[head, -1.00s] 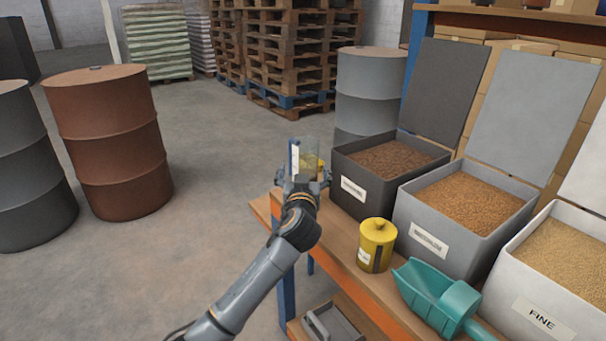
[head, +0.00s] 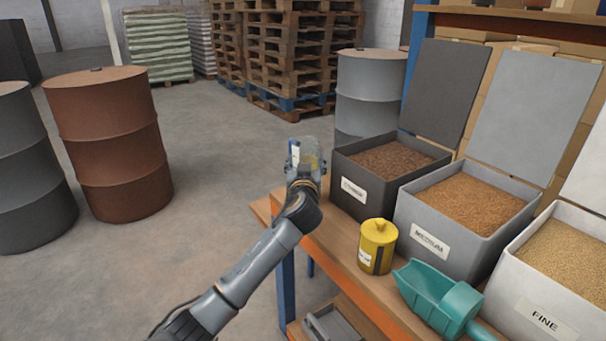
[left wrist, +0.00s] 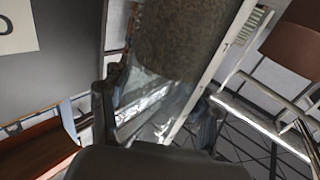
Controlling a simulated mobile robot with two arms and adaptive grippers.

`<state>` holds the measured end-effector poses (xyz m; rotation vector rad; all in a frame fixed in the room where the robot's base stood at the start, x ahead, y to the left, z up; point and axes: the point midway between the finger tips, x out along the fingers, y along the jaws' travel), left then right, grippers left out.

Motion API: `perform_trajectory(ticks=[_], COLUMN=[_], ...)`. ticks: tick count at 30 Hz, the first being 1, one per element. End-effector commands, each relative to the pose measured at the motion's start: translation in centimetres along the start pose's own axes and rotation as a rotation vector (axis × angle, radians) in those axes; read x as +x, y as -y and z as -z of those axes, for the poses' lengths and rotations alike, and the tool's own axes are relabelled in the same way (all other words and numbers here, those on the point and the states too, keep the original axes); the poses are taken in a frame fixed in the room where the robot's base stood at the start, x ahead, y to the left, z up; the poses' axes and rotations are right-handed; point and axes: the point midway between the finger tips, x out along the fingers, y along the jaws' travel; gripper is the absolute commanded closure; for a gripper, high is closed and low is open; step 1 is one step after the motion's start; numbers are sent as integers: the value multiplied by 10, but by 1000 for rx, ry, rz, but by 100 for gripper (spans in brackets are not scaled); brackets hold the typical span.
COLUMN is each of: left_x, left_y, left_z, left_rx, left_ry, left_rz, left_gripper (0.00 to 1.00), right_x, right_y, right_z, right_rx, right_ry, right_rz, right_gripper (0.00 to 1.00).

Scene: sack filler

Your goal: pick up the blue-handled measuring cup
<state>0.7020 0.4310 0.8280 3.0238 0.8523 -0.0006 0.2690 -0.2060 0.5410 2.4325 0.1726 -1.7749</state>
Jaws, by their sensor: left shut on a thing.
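A clear measuring cup (head: 313,154) with a blue part on its left side is held up near the far left end of the bench in the head view. My left gripper (head: 304,172) is shut on it. In the left wrist view the clear cup (left wrist: 165,105) stands between the two fingers of my left gripper (left wrist: 155,118), with a white marked strip along its side. A brownish speckled mass shows in or through the cup; I cannot tell which. My right gripper is in neither view.
The wooden bench (head: 346,237) carries a dark bin (head: 355,206), a grey medium bin (head: 432,245) and a white fine bin (head: 541,316). A yellow canister (head: 377,246) and a teal scoop (head: 440,297) stand in front. Open floor lies left.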

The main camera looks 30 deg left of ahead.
Motion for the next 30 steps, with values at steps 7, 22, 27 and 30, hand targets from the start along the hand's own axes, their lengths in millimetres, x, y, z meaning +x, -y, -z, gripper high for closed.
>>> perform_trajectory(ticks=[7,22,27,30], left_x=[0,-38,-79,-101], left_y=[0,1,3,4], left_z=[2,81,105,115], left_rx=[-1,-6,-5,-4], left_ry=[-1,-5,-1,-1], left_rz=[0,-3,-4,-2], left_gripper=[72,72,72,72], right_x=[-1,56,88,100], right_y=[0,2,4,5], right_z=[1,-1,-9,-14], right_rx=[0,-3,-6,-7], right_ry=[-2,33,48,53], right_rz=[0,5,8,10], right_gripper=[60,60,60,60])
